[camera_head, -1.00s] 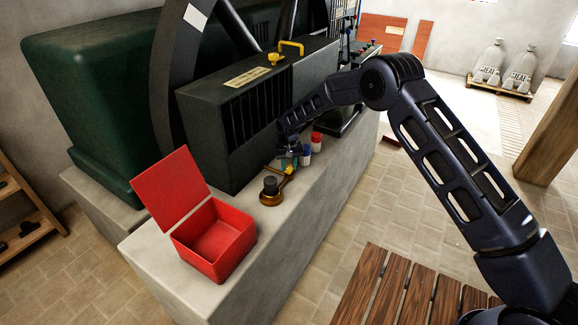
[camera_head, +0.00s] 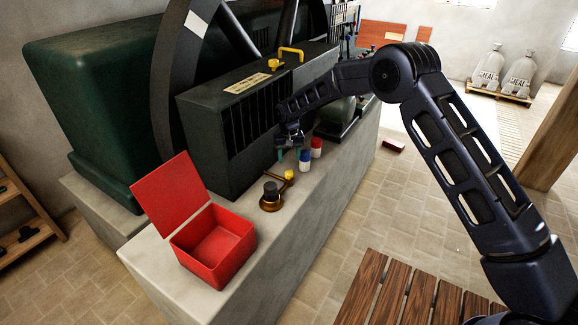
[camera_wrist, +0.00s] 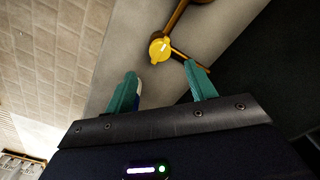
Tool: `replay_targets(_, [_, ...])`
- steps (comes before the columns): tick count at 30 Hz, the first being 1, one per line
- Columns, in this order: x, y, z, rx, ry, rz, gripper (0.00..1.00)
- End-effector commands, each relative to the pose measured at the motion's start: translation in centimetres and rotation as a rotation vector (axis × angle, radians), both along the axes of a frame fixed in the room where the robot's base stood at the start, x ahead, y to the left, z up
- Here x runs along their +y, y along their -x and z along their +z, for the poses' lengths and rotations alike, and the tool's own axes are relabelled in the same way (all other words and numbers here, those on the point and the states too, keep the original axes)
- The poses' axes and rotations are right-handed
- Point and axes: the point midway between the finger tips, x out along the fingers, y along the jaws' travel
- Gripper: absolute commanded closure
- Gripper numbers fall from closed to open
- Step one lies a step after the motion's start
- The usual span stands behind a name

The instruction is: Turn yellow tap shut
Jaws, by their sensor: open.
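The yellow tap (camera_head: 289,174) is a small round knob on a thin brass pipe, low over the stone ledge. The pipe leads to a dark-topped brass cup (camera_head: 270,196). In the wrist view the tap (camera_wrist: 160,48) shows a raised, paler bar across its face, tilted up to the right. My gripper (camera_head: 292,156) hangs above and behind the tap. Its teal fingers are apart with nothing between them. In the wrist view the open fingertips (camera_wrist: 161,72) point towards the tap, which appears just beyond them and is not touched.
A blue-and-white container (camera_head: 305,161) and a red-and-white one (camera_head: 316,148) stand close to my gripper. A dark slatted box (camera_head: 207,130) borders the ledge. An open red box (camera_head: 246,242) sits at the near end. The ledge (camera_head: 298,215) is bare in front of the tap.

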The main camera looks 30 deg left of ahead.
Motion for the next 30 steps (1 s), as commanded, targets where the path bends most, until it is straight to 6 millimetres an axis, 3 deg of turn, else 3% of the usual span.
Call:
replay_targets(7, [0.0, 0.0, 2.7, 0.000, 0.000, 0.000, 0.44])
replay_targets(26, [-0.1, -0.1, 3.2, 0.000, 0.000, -0.001, 0.44])
replay_targets(30, [-1.2, -1.2, 4.8, -0.006, -0.007, -0.014, 0.44])
